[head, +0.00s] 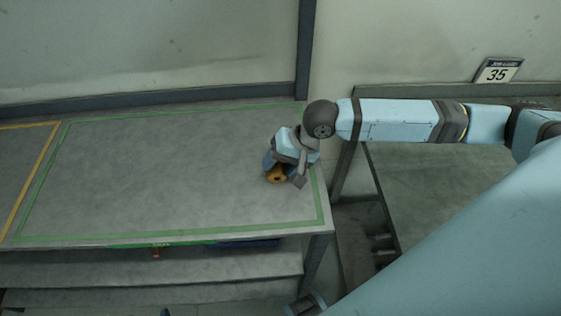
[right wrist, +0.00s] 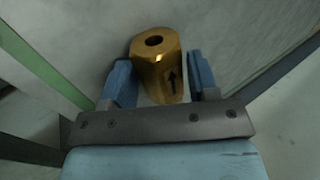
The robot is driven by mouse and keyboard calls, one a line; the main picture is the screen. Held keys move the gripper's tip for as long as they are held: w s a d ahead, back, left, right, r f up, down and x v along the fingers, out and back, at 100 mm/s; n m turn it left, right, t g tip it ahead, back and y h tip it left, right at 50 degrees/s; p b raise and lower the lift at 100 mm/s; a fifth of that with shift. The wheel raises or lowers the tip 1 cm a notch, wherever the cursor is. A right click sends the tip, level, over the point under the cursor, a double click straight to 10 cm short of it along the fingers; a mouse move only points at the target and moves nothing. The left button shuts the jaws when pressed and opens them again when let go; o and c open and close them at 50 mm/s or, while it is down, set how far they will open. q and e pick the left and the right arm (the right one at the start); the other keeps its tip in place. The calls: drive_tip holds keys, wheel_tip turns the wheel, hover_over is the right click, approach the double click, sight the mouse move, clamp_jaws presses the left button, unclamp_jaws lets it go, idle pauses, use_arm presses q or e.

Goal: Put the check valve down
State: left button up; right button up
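The check valve (head: 276,175) is a brass-coloured body near the right end of the grey table (head: 160,180), inside the green outline. In the right wrist view the valve (right wrist: 158,68) shows a dark round hole at one end and a black arrow on its side. My right gripper (head: 284,170) reaches down over it, partly hiding it in the head view. Its two blue fingers (right wrist: 162,82) stand on either side of the valve, with a visible gap at the right finger. The valve appears to rest on the tabletop. My left gripper is not in view.
The green outline (head: 175,236) encloses a wide clear tabletop to the left of the valve. The table's right edge is close to my gripper.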

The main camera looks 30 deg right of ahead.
drive_tip(key=shift+r, duration=0.2)
drive_tip(key=v, duration=1.2)
drive_tip(key=shift+f, duration=0.15)
